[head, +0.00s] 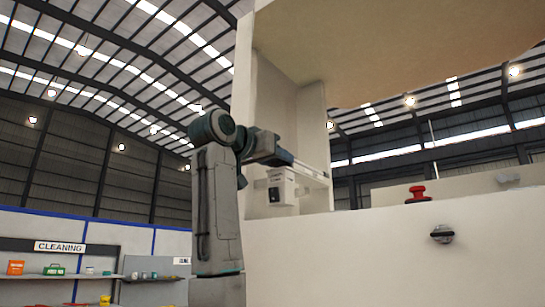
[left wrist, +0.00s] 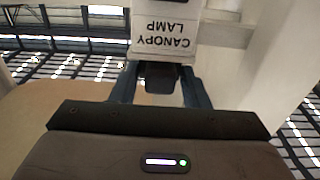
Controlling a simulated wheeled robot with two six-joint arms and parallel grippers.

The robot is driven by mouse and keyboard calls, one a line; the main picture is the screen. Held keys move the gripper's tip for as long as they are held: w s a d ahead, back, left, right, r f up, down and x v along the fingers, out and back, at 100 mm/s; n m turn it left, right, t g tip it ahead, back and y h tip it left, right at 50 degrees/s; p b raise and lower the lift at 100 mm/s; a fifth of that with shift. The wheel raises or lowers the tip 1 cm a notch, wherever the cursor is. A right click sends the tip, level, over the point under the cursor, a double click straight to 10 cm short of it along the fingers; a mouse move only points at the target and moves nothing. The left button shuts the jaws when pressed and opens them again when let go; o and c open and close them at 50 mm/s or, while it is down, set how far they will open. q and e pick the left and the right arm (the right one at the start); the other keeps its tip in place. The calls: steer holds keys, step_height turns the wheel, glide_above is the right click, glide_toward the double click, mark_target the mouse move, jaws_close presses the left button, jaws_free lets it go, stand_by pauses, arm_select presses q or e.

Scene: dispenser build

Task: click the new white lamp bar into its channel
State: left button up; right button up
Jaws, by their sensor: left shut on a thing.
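My left gripper (head: 287,158) reaches in under the canopy from the left, just above the white box labelled CANOPY LAMP (head: 281,188). The channel is not clearly seen, and I cannot tell whether the bar is seated. My right gripper is not in view.
The pale canopy (head: 400,45) hangs overhead, with an upright wall (head: 270,90) beside the arm. A pale panel (head: 400,260) fills the lower right, with a red button (head: 416,193) on top and a dark knob (head: 442,234) on its face. Shelves stand far left.

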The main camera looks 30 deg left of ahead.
arm_select(q)
steer(key=shift+w, duration=0.1)
stand_by(0.3)
steer(key=o, duration=1.3)
steer(key=shift+a, duration=0.2)
steer(key=shift+c, duration=0.2)
steer(key=shift+w+a+f, duration=0.1)
steer(key=shift+a, duration=0.1)
steer(key=shift+d, duration=0.2)
steer(key=shift+f, duration=0.1)
